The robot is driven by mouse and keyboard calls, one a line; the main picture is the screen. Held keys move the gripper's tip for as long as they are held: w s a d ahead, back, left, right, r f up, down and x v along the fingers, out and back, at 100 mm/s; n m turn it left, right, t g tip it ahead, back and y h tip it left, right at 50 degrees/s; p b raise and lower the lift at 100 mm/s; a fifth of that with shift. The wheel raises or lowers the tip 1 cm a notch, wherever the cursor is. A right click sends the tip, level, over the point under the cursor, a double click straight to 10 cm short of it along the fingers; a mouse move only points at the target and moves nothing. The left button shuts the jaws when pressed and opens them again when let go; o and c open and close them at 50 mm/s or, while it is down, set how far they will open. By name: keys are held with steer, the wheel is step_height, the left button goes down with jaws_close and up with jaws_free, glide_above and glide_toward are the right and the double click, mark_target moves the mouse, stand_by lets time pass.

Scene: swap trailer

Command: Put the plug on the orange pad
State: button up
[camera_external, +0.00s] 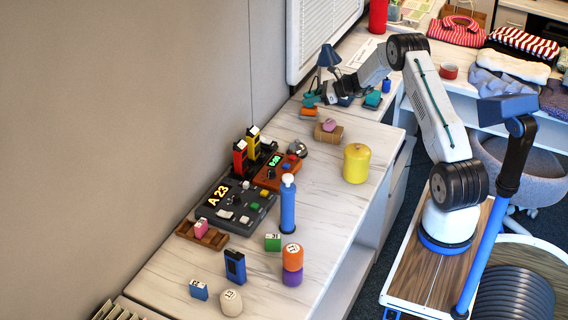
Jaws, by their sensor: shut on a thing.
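The orange pad (309,113) lies near the back edge of the table by the wall. A small teal piece (310,99), which looks like the plug, is at or just above this pad; I cannot tell whether it touches it. My gripper (323,95) reaches in from the right, low over the table, with its fingertips at the teal piece. It looks shut on that piece, though the dark fingers are small and partly hide the grip. A dark blue pad (345,101) shows partly below my gripper. Another teal object (372,99) stands to the right.
A blue lamp (328,57) stands close behind my gripper. A small blue object (386,86) is to the right. A brown block with a pink piece (328,131), a yellow canister (356,163) and a blue bottle (288,205) stand nearer. Bare table lies around the canister.

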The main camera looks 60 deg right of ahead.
steer(key=shift+f, duration=0.1)
steer(key=o, duration=1)
